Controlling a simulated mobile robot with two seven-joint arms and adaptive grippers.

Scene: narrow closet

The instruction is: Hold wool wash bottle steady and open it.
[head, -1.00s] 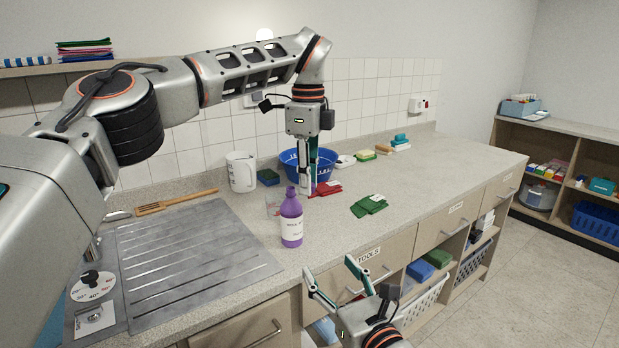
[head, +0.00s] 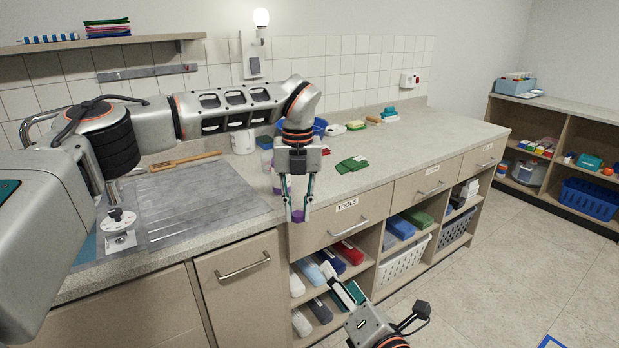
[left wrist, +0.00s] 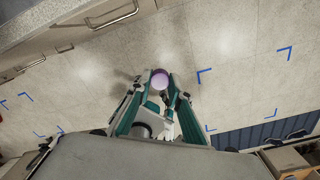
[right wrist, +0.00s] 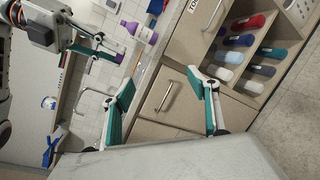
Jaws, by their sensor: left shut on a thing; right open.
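My left gripper (head: 298,212) is shut on a small round purple cap (head: 298,216), in the air in front of the counter's front edge. The cap also shows between the fingertips in the left wrist view (left wrist: 160,80). The purple wool wash bottle (right wrist: 144,33) with a white label stands on the counter, apart from the held cap in the right wrist view. In the head view the bottle (head: 281,184) is mostly hidden behind my left gripper. I cannot clearly see its top. My right gripper (head: 339,279) is open and empty, low before the shelves; its spread fingers show in the right wrist view (right wrist: 165,84).
A grooved metal drainboard (head: 205,205) lies left of the bottle. A green cloth (head: 351,164) and a blue tub (head: 320,127) are on the counter behind. Below are drawers and open shelves with several bottles. The floor at right is clear.

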